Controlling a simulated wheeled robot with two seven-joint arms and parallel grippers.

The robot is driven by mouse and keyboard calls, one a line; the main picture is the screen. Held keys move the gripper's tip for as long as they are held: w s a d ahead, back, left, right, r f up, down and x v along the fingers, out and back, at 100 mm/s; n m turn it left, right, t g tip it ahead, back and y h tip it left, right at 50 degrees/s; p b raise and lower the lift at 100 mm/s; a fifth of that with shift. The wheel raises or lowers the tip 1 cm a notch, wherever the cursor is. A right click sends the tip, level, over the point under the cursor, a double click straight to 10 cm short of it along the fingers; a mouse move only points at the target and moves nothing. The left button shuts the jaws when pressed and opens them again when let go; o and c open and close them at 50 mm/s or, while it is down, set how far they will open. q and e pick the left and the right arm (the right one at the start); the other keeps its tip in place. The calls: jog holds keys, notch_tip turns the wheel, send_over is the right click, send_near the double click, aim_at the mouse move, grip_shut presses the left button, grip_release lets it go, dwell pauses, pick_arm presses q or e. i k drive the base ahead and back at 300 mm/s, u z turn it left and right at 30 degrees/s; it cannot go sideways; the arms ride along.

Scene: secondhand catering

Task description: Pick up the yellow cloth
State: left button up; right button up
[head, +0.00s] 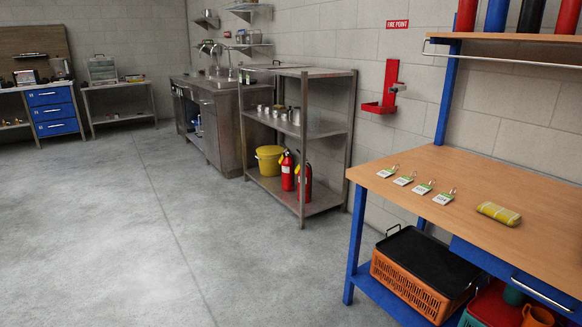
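A folded yellow cloth (499,213) with paler markings lies flat on the wooden top of the blue-framed workbench (475,185) at the right of the head view. Nothing rests on it and nothing hides it. Neither of my grippers shows in this view, so I cannot see where they are relative to the cloth.
Several tags (421,187) lie in a row left of the cloth. A shelf (510,38) with bottles stands above the bench's back. Below are an orange crate (405,290) and a black tray (425,255). A steel rack (325,130) stands beyond. The grey floor (150,230) is clear.

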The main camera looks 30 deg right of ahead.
aim_at(510, 219)
jog(key=z, duration=0.5)
jog(key=i, duration=1.6)
jog(key=z, duration=1.1)
